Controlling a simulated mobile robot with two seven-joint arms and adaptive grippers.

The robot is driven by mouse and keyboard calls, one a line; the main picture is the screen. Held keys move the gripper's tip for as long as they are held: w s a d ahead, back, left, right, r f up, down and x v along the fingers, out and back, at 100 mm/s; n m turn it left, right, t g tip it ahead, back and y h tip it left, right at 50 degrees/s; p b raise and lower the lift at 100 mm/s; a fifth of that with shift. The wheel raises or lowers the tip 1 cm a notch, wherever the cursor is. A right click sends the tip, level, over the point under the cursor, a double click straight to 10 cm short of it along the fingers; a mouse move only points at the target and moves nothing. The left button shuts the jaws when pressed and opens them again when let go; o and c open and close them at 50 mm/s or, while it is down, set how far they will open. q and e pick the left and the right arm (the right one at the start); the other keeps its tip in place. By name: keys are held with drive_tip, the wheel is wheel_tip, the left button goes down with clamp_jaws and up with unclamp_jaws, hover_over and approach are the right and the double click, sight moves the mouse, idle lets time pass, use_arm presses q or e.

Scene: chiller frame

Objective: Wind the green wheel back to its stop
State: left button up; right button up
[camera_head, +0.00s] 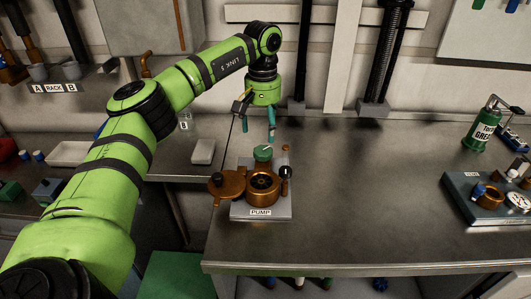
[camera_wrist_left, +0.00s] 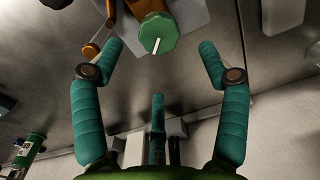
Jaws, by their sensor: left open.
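The green wheel (camera_head: 263,152) sits at the back of the pump, whose base (camera_head: 262,213) carries a PUMP label. In the left wrist view the wheel (camera_wrist_left: 157,32) is faceted, with a white line on its face. My left gripper (camera_head: 258,129) hangs just above and behind the wheel, pointing down. Nothing is held, and the fingers appear apart from the wheel. My right gripper is not in view.
On the pump, a copper lid (camera_head: 227,186) lies beside the round copper chamber (camera_head: 262,186), and a dark-knobbed lever (camera_head: 285,174) stands at the right. A green grease can (camera_head: 482,131) and another block (camera_head: 487,198) stand far right. The bench (camera_head: 380,200) between is clear.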

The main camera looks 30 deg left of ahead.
sight(263, 150)
use_arm(q)
drive_tip(key=shift+s+f, duration=0.15)
drive_tip(key=shift+f, duration=0.15)
wheel_tip(263, 150, down, 5)
drive_tip(key=shift+r+p, duration=0.1)
drive_tip(key=shift+p, duration=0.75)
drive_tip(key=shift+f, duration=0.65)
drive_tip(key=c, duration=1.1)
